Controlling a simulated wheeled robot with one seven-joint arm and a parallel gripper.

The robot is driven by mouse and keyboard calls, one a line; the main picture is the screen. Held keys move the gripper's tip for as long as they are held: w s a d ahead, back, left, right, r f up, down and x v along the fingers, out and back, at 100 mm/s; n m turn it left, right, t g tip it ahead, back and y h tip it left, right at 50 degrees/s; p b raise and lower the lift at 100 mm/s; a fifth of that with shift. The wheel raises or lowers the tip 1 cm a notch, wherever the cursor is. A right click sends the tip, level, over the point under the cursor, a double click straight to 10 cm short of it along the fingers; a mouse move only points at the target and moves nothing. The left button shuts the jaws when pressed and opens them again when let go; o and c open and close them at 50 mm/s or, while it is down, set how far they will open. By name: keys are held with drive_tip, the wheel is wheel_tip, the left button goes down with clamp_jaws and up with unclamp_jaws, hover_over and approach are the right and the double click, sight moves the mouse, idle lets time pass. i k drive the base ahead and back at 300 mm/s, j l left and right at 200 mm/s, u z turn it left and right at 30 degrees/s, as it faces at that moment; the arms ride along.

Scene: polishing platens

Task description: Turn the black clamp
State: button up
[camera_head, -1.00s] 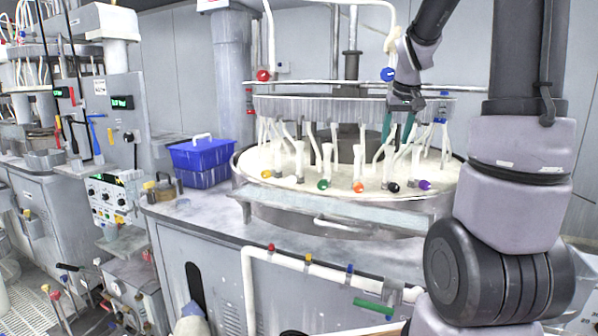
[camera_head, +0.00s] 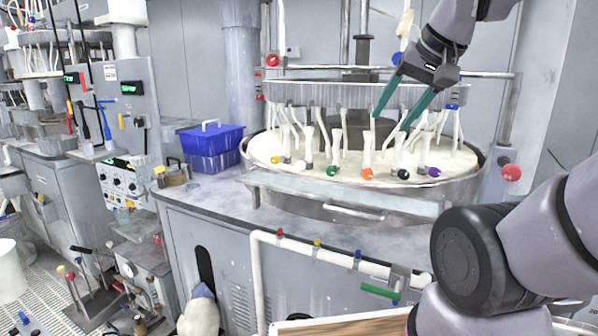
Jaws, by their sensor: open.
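The black clamp (camera_head: 404,172) is a small black ball-shaped knob at the front of the round polishing platen (camera_head: 310,182). It sits between an orange knob (camera_head: 367,174) on its left and a purple knob (camera_head: 434,172) on its right. My gripper (camera_head: 391,123) is open, with two long green fingers pointing down and to the left. Its fingertips are above and behind the black knob and appear apart from it. Nothing is between the fingers that I can make out, apart from pale tubes in the background.
Green (camera_head: 331,171) and yellow (camera_head: 276,160) knobs stand further left on the platen. Pale tubes hang from the grey ring (camera_head: 330,94) close to the fingers. A red ball (camera_head: 511,172) is at the right. A blue box (camera_head: 211,146) stands on the counter at left.

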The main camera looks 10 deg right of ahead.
sight(402, 174)
drive_tip(key=i+j+z, duration=0.1)
drive_tip(key=z, duration=0.3)
drive_tip(key=i+j+z, duration=0.1)
drive_tip(key=z, duration=0.25)
drive_tip(key=k+j, duration=0.05)
drive_tip(key=j, duration=0.05)
